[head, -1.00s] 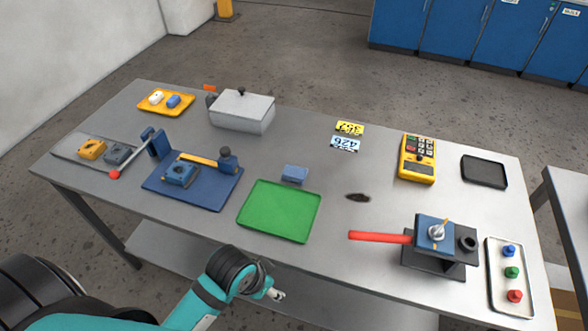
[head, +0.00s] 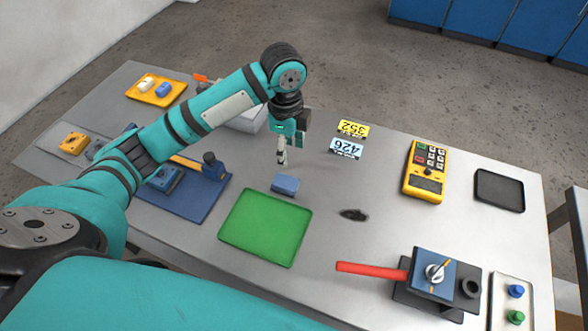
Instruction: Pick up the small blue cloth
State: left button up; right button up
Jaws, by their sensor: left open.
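The small blue cloth (head: 285,185) lies on the grey table as a folded block, just behind the green tray (head: 265,228). My left gripper (head: 282,158) is above the table, a little behind and above the cloth in the head view. It points down, is open and holds nothing. The cloth is fully visible and apart from the fingers. My right gripper does not show.
A grey lidded box (head: 245,120) stands behind my left arm, partly hidden. A blue valve fixture (head: 200,195) is left of the green tray.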

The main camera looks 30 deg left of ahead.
pick_arm(q)
jog(key=a+r, duration=0.1)
jog(key=r, duration=0.1)
jog(key=p, duration=0.2)
send_over(285, 181)
notch_tip(285, 181, down, 6)
notch_tip(285, 181, down, 5)
jog(key=shift+d+r, duration=0.1)
jog(key=shift+r, duration=0.05)
jog(key=shift+f+p, duration=0.3)
jog(key=shift+f, duration=0.6)
notch_tip(285, 181, down, 4)
jog(key=shift+s+r+p, duration=0.1)
jog(key=shift+r+p, duration=0.1)
jog(key=shift+p, duration=0.7)
jog(key=shift+f, duration=0.45)
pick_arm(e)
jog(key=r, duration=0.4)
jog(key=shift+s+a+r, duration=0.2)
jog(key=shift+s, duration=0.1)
pick_arm(q)
jog(key=c, duration=0.6)
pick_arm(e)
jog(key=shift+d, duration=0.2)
